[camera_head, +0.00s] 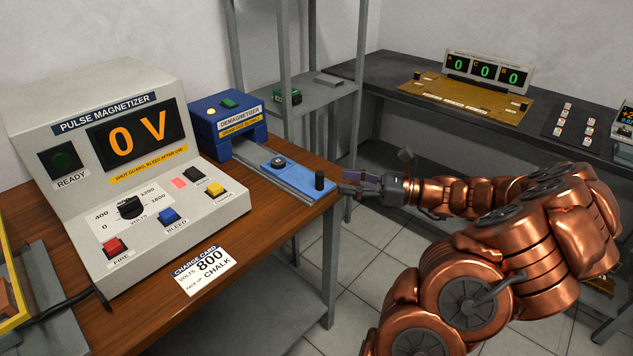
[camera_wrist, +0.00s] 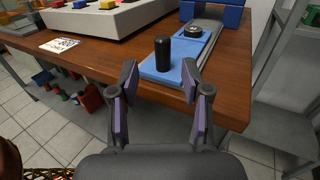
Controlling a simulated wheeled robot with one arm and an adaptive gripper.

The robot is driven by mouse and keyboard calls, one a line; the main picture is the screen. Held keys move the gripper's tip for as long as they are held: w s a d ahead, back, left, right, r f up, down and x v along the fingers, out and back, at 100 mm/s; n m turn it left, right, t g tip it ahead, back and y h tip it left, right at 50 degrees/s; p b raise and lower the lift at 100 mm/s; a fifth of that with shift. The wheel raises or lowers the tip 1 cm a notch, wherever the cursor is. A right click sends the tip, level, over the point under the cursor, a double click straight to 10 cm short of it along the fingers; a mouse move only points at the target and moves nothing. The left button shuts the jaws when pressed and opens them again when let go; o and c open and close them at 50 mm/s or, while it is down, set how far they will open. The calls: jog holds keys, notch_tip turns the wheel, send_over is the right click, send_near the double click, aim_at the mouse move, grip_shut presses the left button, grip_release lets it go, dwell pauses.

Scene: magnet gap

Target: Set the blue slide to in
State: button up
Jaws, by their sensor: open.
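The blue slide (camera_head: 286,169) is a flat blue plate on a grey rail (camera_head: 262,166), pulled out in front of the blue demagnetizer (camera_head: 226,124). A black upright knob (camera_head: 319,181) stands on its near end and a dark round piece (camera_head: 278,162) lies farther in. In the wrist view the slide (camera_wrist: 157,69) shows ahead, with its black knob (camera_wrist: 163,54) just beyond the fingertips. My gripper (camera_head: 346,183) is open and empty at the table's edge, and in the wrist view its fingers (camera_wrist: 160,72) stand either side of the knob's line, apart from it.
The pulse magnetizer (camera_head: 120,170) reads 0 V on the wooden table (camera_head: 235,250). A charge card (camera_head: 205,268) lies in front of it. A grey shelf frame (camera_head: 285,60) stands behind. A dark bench (camera_head: 400,75) with a display unit is at the back right.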

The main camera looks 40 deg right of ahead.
aim_at(320, 188)
jog(key=shift+x, duration=3.7)
jog(key=shift+w+d, duration=0.1)
jog(key=shift+d, duration=0.05)
grip_shut()
